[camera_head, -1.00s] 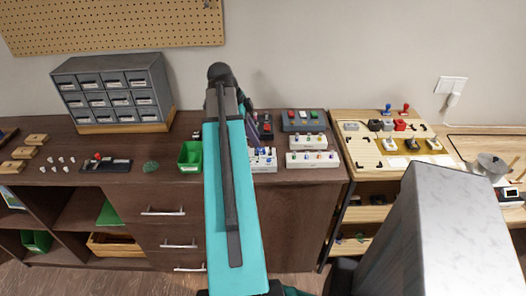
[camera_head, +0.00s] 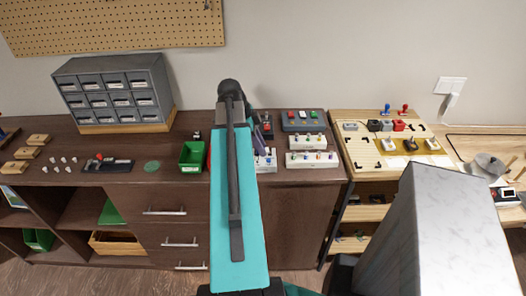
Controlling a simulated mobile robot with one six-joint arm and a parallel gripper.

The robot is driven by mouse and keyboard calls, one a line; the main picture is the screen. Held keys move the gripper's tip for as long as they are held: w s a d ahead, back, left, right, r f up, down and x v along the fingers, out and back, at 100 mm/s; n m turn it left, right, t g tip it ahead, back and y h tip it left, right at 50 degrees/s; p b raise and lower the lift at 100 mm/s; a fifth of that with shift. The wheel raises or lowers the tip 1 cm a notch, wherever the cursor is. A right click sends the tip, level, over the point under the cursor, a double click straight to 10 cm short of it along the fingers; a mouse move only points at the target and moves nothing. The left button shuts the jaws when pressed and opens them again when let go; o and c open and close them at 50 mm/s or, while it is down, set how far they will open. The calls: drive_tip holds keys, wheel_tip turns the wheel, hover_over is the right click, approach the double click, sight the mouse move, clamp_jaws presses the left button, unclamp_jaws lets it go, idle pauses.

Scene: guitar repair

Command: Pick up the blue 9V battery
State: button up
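My teal arm reaches up the middle of the view to its dark wrist joint (camera_head: 232,90). My gripper (camera_head: 256,122) is mostly hidden behind the arm, with only a dark part showing at its right side, over the dark cabinet top. I cannot make out its fingers or whether it holds anything. I cannot identify the blue 9V battery with certainty. A small dark item with a red top (camera_head: 267,126) stands right beside the gripper. Small blue parts show on the partly hidden white holder (camera_head: 266,161) just below it.
A green bin (camera_head: 192,157) stands left of the arm. White holders (camera_head: 312,160) and a dark box with coloured buttons (camera_head: 303,120) stand to the right. A grey drawer unit (camera_head: 115,88) is at the back left. A wooden board (camera_head: 363,158) lies farther right.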

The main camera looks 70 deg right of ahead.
sight(266, 149)
idle(0.3)
clamp_jaws()
drive_tip(key=shift+r, duration=0.1)
drive_tip(key=shift+r+b, duration=0.55)
drive_tip(key=shift+r, duration=0.9)
drive_tip(key=shift+s+a+r, duration=0.1)
drive_tip(key=shift+r, duration=0.15)
drive_tip(key=s+a+b, duration=0.4)
drive_tip(key=s+a, duration=0.2)
drive_tip(key=s, duration=0.3)
drive_tip(key=shift+r, duration=0.35)
drive_tip(key=shift+s+b, duration=0.15)
drive_tip(key=shift+b, duration=0.2)
